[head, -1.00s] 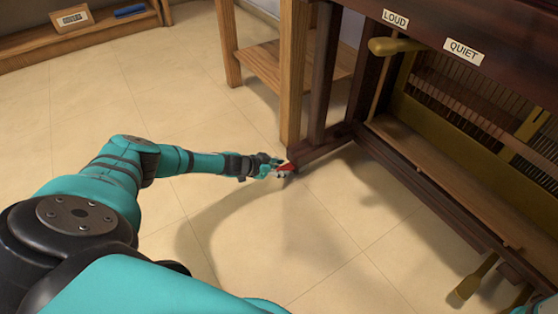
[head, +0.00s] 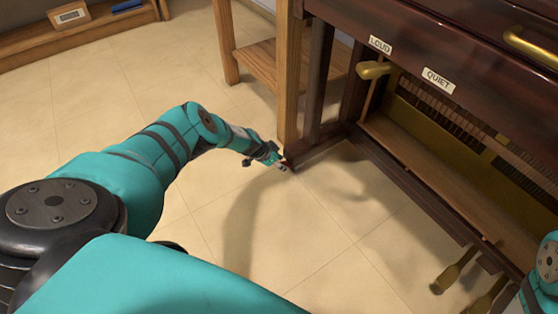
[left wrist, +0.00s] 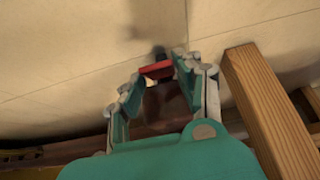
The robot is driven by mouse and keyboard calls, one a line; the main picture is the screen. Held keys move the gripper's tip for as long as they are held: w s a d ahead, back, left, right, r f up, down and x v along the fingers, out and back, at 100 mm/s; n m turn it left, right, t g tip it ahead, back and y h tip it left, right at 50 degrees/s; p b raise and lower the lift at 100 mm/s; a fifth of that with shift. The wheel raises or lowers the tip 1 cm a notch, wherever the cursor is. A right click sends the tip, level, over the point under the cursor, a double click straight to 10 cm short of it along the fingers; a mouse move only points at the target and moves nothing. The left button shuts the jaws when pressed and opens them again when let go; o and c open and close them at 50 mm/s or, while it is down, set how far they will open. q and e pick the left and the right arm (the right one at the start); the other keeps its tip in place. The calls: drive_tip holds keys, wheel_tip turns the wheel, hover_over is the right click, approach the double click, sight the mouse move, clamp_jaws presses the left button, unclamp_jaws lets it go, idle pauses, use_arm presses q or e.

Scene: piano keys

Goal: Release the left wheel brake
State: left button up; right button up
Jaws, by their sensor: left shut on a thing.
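The left wheel brake shows as a small red lever (left wrist: 155,70) between my left fingertips in the left wrist view. It sits low at the front left foot of the dark wooden piano (head: 330,146). My left gripper (head: 279,162) reaches down to that foot and is shut on the red lever. In the left wrist view the left gripper (left wrist: 160,78) has one finger on either side of the lever. In the head view my fingers mostly hide the lever, and the wheel is hard to make out. My right gripper is out of view; only part of my right arm shows at the right edge.
A wooden stand (head: 262,62) is close behind the piano's left foot, its near leg beside my gripper. A brass handle (head: 374,70) juts out below the LOUD label, and pedals (head: 455,270) hang low at the right. The tiled floor (head: 310,235) in front is clear.

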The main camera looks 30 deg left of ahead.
use_arm(q)
drive_tip(key=shift+a, duration=0.1)
drive_tip(key=o, duration=1.1)
drive_tip(key=shift+o, duration=0.2)
drive_tip(key=shift+s+a+r, duration=0.1)
drive_tip(key=shift+s+r, duration=0.05)
drive_tip(key=shift+r, duration=0.25)
drive_tip(key=v, duration=1.1)
